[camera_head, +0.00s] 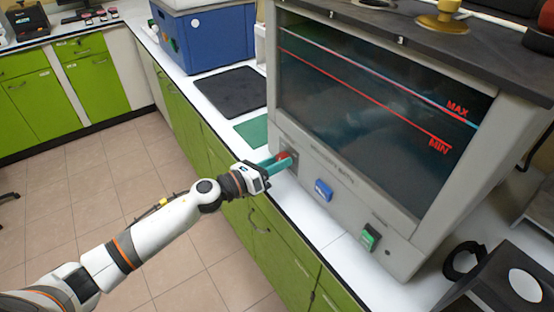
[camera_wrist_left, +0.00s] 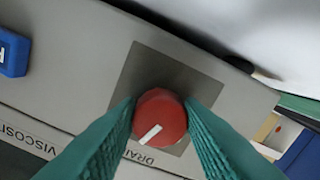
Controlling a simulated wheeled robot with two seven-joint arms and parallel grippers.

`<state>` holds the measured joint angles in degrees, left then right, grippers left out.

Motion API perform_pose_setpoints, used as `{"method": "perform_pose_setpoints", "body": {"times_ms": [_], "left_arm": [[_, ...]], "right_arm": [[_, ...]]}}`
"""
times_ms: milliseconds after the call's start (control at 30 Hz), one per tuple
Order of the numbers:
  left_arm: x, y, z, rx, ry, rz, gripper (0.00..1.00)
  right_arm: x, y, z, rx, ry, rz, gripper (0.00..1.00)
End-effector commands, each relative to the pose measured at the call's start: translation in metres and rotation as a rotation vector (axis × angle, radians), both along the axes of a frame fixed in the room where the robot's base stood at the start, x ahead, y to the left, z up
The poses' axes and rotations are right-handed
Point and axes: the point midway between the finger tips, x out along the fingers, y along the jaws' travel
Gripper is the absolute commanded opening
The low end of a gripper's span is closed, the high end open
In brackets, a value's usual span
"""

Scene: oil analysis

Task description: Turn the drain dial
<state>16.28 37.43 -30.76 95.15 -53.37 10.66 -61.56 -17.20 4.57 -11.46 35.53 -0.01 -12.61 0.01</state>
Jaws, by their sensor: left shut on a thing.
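The red drain dial (camera_wrist_left: 160,116) sits on a grey square plate (camera_wrist_left: 150,70) on the front panel of the machine. A white mark on the dial points to its lower left in the left wrist view. In the head view the dial (camera_head: 284,156) is partly covered by my gripper. My left gripper (camera_head: 274,162) has teal fingers and is shut on the dial, one finger on each side in the left wrist view (camera_wrist_left: 160,122). The grey machine (camera_head: 300,150) has a dark window with red MAX and MIN lines. My right gripper is not in view.
A blue switch (camera_head: 323,190) and a green switch (camera_head: 369,237) are on the same panel, to the right of the dial. A blue box (camera_head: 215,40), a black mat (camera_head: 230,91) and a green mat (camera_head: 252,131) lie along the white counter.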

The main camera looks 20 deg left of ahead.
Motion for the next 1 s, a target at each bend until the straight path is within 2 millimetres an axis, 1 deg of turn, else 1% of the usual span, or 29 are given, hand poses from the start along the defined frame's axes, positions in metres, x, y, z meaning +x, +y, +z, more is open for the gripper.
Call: {"method": "perform_pose_setpoints", "body": {"times_ms": [33, 700, 1000], "left_arm": [[0.000, 0.000, 0.003, -0.039, 0.028, 0.002, 0.11], [0.000, 0.000, 0.004, -0.539, 0.419, 0.002, 0.11], [0.000, 0.000, 0.004, -0.737, 0.574, 0.003, 0.11]], "right_arm": [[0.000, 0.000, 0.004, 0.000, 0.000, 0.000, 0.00], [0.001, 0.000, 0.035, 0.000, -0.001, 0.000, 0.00], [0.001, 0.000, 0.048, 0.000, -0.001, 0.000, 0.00]]}}
